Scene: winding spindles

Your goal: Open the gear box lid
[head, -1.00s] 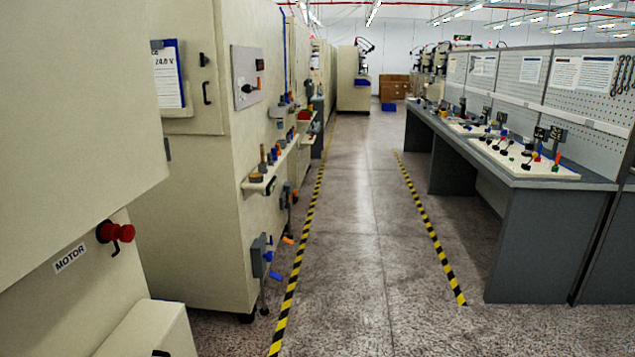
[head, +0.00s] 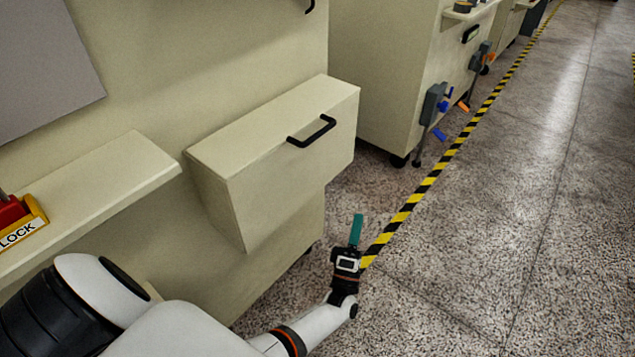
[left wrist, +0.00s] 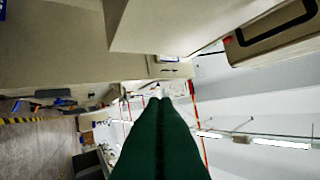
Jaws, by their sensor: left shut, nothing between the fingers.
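The gear box appears to be the beige box (head: 235,190) jutting from the machine's side in the middle of the head view. A black bar handle (head: 311,131) is on its right-hand face near the top edge, and the box looks closed. My left gripper (head: 357,220) is shut and empty, its teal fingers pointing up. In the picture it is below and right of the handle, apart from the box, over the floor. Its shut green fingers (left wrist: 158,112) also fill the lower middle of the left wrist view. My right gripper is not in view.
A beige ledge (head: 90,195) with a red and yellow lock box (head: 18,222) is at the left. Another machine (head: 385,70) with levers stands behind the box. A yellow-black floor stripe (head: 430,180) runs along the open floor at the right.

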